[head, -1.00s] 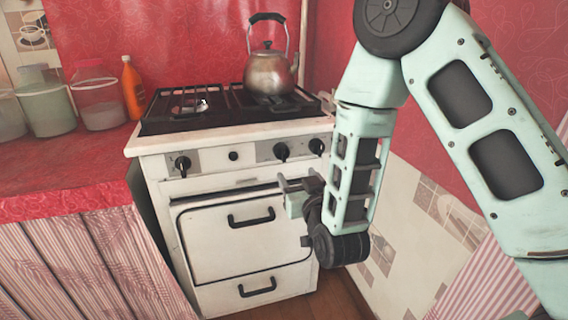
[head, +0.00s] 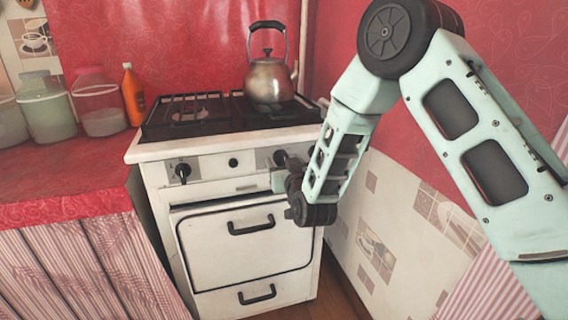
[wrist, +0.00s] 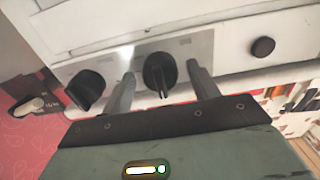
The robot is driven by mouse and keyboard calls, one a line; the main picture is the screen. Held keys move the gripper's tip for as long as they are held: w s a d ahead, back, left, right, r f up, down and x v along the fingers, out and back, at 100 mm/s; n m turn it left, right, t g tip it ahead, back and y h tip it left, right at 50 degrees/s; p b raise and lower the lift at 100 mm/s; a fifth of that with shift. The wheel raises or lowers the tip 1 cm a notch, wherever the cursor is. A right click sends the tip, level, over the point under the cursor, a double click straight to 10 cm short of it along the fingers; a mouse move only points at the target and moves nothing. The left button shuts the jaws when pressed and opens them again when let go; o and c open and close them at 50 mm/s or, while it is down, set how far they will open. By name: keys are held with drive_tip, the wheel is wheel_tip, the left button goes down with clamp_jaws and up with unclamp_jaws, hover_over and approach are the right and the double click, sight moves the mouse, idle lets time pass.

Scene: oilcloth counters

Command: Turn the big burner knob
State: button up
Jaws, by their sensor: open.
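The stove's front panel carries black knobs. In the wrist view one black knob (wrist: 160,74) with a raised grip bar lies between the two fingers of my gripper (wrist: 161,69). The fingers are open, one on each side of it, with a visible gap. A second black knob (wrist: 86,90) is left of the fingers. In the head view my gripper (head: 280,180) is at the right part of the panel, just below the knob (head: 280,157) it straddles. Another knob (head: 183,171) is at the panel's left. My arm hides the panel's right end.
A small round black button (wrist: 263,47) is on the panel. A metal kettle (head: 268,82) stands on the back right of the stove top. The oven door handle (head: 251,226) juts out below the panel. Jars and an orange bottle (head: 132,96) stand left on the red counter.

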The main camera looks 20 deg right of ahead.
drive_tip(key=c, duration=1)
